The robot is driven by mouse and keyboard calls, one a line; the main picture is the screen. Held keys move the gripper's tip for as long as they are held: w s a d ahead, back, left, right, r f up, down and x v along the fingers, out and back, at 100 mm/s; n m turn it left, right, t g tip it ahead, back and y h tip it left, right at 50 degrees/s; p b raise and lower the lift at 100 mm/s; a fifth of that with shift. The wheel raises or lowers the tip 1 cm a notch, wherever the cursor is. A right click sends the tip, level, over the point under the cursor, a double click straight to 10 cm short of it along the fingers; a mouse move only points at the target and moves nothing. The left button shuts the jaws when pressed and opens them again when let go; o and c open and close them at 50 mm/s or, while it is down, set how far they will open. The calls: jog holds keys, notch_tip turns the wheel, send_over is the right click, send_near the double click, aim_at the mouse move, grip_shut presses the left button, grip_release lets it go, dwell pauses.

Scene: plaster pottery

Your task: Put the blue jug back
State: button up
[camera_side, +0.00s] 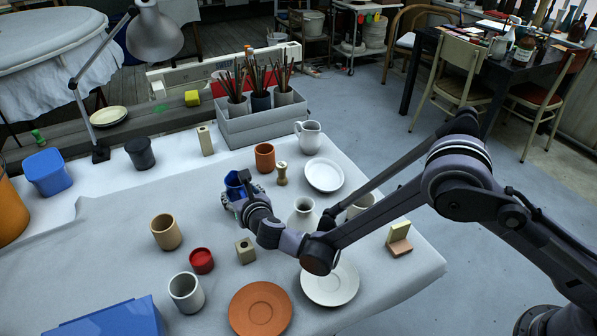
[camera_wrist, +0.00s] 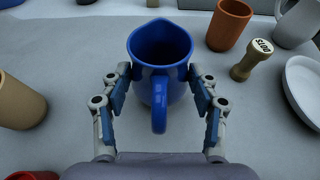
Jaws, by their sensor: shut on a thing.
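The blue jug (camera_side: 233,181) is upright near the middle of the white-covered table, partly hidden by my gripper (camera_side: 243,200) in the side view. In the wrist view the blue jug (camera_wrist: 160,50) shows its open, empty-looking mouth, with its handle towards me. My gripper (camera_wrist: 160,88) has one finger on each side of the jug, shut on its body with the handle between them. The jug's base is hidden, so I cannot tell whether it touches the table.
An orange cup (camera_side: 264,157), a stamp (camera_side: 281,174) and a white plate (camera_side: 323,175) stand just right of the jug. A white vase (camera_side: 302,215) is close under my arm. A tan cup (camera_side: 166,232) stands front left. Clear cloth lies left of the jug.

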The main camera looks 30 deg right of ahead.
jog(key=shift+f, duration=0.15)
jog(key=o, duration=1.7)
jog(key=shift+f, duration=0.1)
jog(key=shift+s+r, duration=0.1)
jog(key=shift+r, duration=0.1)
jog(key=v, duration=1.1)
jog(key=shift+s, duration=0.35)
jog(key=shift+r, duration=0.2)
